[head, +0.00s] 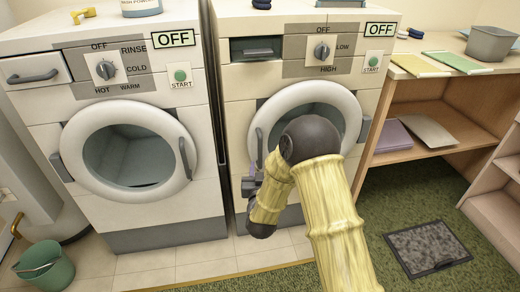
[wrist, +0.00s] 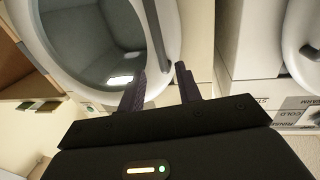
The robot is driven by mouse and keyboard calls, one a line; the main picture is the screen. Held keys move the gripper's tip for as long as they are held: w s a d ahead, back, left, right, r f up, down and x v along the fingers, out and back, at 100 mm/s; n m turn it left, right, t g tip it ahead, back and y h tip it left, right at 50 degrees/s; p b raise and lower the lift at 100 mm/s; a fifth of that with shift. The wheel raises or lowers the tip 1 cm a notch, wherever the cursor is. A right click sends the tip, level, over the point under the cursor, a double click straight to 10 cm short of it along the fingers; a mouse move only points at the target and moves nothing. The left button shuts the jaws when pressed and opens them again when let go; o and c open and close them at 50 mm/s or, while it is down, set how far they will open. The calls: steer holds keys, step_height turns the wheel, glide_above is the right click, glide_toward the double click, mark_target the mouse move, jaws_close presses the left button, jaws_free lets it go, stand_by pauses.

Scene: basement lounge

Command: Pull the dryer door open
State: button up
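The dryer (head: 240,110) is the right-hand white machine, marked LOW and HIGH, with its sign reading OFF. Its round door (head: 345,100) looks closed, and my arm covers its lower middle. The grey door handle (head: 259,146) is on the door's left side. My gripper (head: 252,176) is at the handle's lower end. In the wrist view, the two dark fingers (wrist: 160,76) are spread apart. The handle (wrist: 162,38) runs down toward the gap between them, and I cannot tell whether they touch it. The door ring (wrist: 62,75) fills the upper left there.
The washer (head: 140,215) stands close on the left, with its own round door (head: 130,150). Wooden shelves (head: 440,115) stand at the right. A floor mat (head: 428,248) lies on the green carpet, and a green bucket (head: 44,268) stands at the lower left.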

mark_target(259, 149)
steer(key=w, duration=0.3)
steer(key=w+b, duration=0.1)
steer(key=w, duration=0.3)
steer(key=w+a, duration=0.1)
steer(key=w, duration=0.2)
steer(key=shift+w+b, duration=0.3)
steer(key=shift+w, duration=0.1)
jaws_close()
